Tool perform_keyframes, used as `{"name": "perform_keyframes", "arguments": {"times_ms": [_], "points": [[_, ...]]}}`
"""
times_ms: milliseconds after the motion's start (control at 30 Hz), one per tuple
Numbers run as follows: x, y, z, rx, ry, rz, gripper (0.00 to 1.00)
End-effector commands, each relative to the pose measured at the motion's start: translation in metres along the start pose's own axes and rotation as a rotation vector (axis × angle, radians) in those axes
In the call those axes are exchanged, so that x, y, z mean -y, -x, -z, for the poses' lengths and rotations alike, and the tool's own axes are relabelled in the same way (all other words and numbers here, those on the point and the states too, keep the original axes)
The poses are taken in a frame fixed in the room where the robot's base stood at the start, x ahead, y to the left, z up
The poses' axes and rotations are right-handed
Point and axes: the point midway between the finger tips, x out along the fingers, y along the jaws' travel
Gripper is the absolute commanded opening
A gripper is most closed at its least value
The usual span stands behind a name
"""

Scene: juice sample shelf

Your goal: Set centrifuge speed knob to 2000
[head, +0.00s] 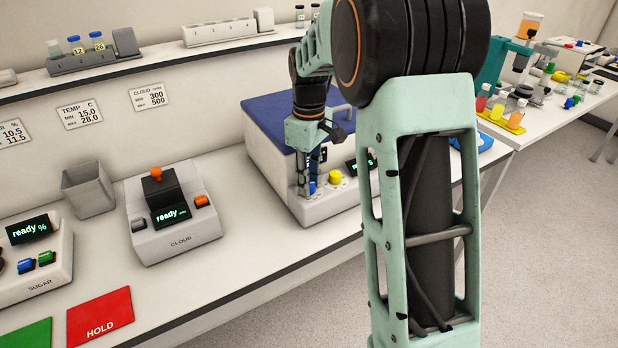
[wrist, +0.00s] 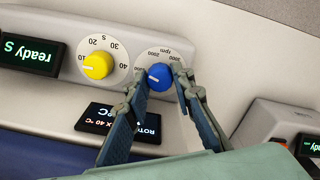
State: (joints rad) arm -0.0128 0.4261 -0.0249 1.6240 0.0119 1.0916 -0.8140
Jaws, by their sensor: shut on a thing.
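The centrifuge (head: 262,125) has a blue lid and a pale front panel. Its blue rpm knob (wrist: 159,77) sits on a white dial printed with speed numbers, seen upside down in the wrist view. My gripper (wrist: 160,75) has one finger on each side of this knob and is shut on it. A pale mark on the knob points roughly left in the wrist view. Part of the dial's numbers is hidden by the fingers, so I cannot tell the exact setting.
A yellow timer knob (wrist: 97,66) marked in seconds sits beside the blue one. A dark display (wrist: 120,120) lies close to the fingers, and a "ready" display (wrist: 30,50) is further left. The cloud meter (head: 170,222) stands left of the centrifuge.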

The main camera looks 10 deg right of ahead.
Motion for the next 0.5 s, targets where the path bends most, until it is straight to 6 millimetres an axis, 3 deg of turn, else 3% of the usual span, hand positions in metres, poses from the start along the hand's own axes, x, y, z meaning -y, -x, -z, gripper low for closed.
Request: {"name": "perform_keyframes", "arguments": {"times_ms": [500], "points": [[-0.0002,0.0012,0.0001,0.001,-0.473,-0.001,0.0]]}}
